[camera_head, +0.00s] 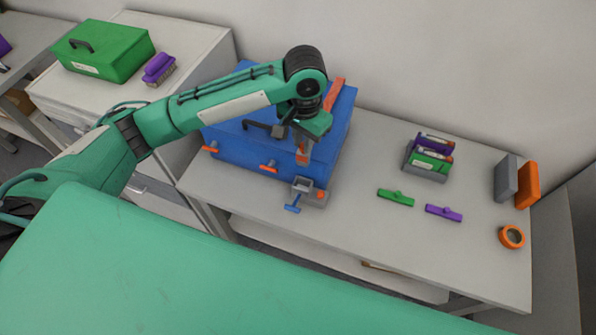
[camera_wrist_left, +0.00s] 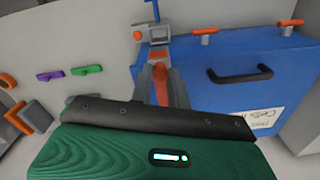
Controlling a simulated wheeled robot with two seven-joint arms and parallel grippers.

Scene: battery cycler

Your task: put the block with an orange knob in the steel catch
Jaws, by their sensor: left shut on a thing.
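My left gripper (camera_head: 302,153) points down just in front of the blue case, a little above the grey catch. It is shut on an orange piece (camera_head: 302,157), which I take for the knob of the block. It shows between the two grey fingers in the left wrist view (camera_wrist_left: 161,86). The block itself is not clearly visible. The steel catch (camera_head: 303,186) is a small grey fixture with a blue T-handle (camera_head: 292,208) and an orange spot at its side, near the table's front edge. It also shows in the left wrist view (camera_wrist_left: 157,34), beyond the fingertips. My right gripper is not in view.
The blue case (camera_head: 235,150) with a black handle stands close behind the catch. Orange-handled parts (camera_head: 268,166) line its front. To the right are a green clip (camera_head: 396,197), a purple clip (camera_head: 443,212), a grey rack (camera_head: 426,174) and an orange ring (camera_head: 512,237). Table between is clear.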

